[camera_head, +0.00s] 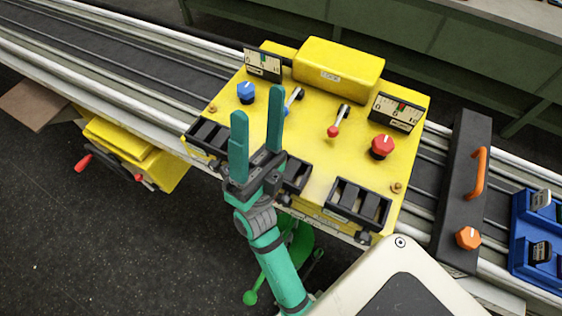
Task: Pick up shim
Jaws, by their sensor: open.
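My gripper (258,104) is green with a dark grey body. Its two long fingers are spread apart, with nothing visible between them. It is seen over the front left part of the yellow panel (311,135). No piece can be surely told as the shim. Black slotted trays stand along the panel's front edge: a left tray (208,135), a middle tray (296,176) partly hidden by my gripper, and a right tray (357,204). Their contents are too dark and small to name.
The panel carries a blue knob (246,92), a red knob (382,147), a red-tipped lever (338,121), two gauges and a raised yellow box (338,69). To the right are a dark plate with an orange handle (479,173) and a blue bin (536,233) holding small labelled parts.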

